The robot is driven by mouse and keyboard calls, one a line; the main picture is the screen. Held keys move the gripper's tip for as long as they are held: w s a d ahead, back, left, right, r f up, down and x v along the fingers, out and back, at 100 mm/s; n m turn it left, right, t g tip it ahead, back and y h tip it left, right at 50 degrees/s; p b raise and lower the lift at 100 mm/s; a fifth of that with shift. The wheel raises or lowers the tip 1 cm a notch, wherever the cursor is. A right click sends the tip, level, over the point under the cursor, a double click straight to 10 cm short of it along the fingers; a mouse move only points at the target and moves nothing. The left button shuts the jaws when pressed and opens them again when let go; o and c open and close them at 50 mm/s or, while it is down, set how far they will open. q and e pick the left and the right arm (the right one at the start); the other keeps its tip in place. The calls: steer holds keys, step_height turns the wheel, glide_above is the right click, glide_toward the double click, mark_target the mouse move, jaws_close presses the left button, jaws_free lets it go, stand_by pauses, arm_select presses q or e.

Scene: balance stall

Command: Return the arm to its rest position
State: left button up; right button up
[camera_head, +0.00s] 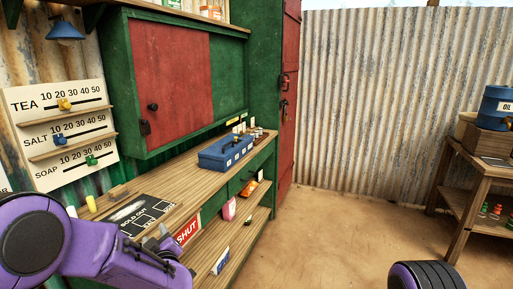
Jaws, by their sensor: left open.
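My left arm (62,245) is purple with dark joints and comes in from the lower left. It reaches across the near end of the wooden counter (182,183). My left gripper (169,243) is open, beside the black "SOLD OUT" board (135,214) and near the counter's front edge. I see nothing between its fingers. A purple and black part of my right arm (427,275) shows at the bottom right edge. My right gripper is out of the picture.
A blue box (226,152) stands farther along the counter. Below are a red "SHUT" sign (187,231) and a lower shelf (226,243) with several packets. A price board (62,135) with sliders hangs at left. A wooden table (480,166) stands at right. The sandy floor between is clear.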

arm_select(q)
steer(key=s+f+m+g+h, duration=0.25)
steer(key=s+f, duration=0.65)
steer(key=f, duration=0.5)
steer(key=s+f+m+g+h, duration=0.1)
steer(key=s+f+g, duration=0.1)
steer(key=s+f, duration=0.4)
steer(key=s+a+f+g+h, duration=0.1)
steer(key=s+f+g, duration=0.2)
steer(key=s, duration=1.2)
steer(key=s+a+f+m+g+h, duration=0.1)
steer(key=s+f+g, duration=0.2)
steer(key=s+f, duration=0.5)
steer(key=s, duration=0.3)
steer(key=shift+f+m, duration=0.3)
steer(key=shift+m, duration=0.05)
steer(key=shift+a+g, duration=0.1)
steer(key=shift+g, duration=0.15)
